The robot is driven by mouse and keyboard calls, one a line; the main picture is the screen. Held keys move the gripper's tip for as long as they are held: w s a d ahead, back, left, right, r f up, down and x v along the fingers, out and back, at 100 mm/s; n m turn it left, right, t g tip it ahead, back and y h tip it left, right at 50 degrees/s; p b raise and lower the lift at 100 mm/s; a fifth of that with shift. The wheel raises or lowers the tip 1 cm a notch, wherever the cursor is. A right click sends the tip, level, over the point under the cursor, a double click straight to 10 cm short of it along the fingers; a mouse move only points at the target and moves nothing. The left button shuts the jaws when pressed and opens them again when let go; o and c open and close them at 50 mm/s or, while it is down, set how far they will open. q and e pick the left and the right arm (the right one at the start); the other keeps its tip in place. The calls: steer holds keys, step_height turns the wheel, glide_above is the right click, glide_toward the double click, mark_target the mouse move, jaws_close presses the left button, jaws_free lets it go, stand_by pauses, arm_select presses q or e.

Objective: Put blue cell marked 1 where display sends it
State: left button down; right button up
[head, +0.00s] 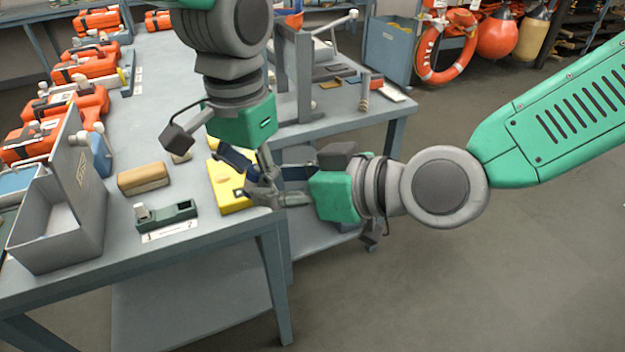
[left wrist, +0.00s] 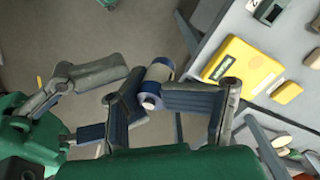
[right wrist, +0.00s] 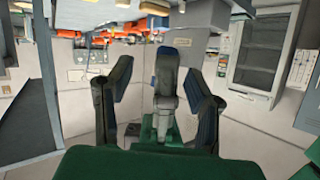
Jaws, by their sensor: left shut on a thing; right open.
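My left gripper (head: 258,180) hangs off the front edge of the table, shut on the blue cell (left wrist: 157,82), a small cylinder with blue and pale bands and a white tip. The cell is hidden by the fingers in the head view. My right gripper (head: 288,184) is open close to the left one. In the right wrist view a left finger (right wrist: 167,85) shows between its open fingers (right wrist: 160,105). The yellow unit (head: 228,195) with a green display (left wrist: 222,68) is on the table; its text is unreadable. A green holder (head: 167,215) sits at a label marked 1 and 2.
A brown block (head: 143,180) lies behind the holder, and a grey bin (head: 62,215) stands at the left. Orange breathing sets (head: 92,64) line the table's far left. A second table (head: 350,108) stands behind my right arm. The floor at the right is open.

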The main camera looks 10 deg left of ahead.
steer(key=shift+x, duration=1.9)
arm_select(q)
steer(key=shift+s, duration=0.1)
arm_select(e)
steer(key=shift+d, duration=0.1)
jaws_close()
arm_select(q)
steer(key=c, duration=0.7)
jaws_free()
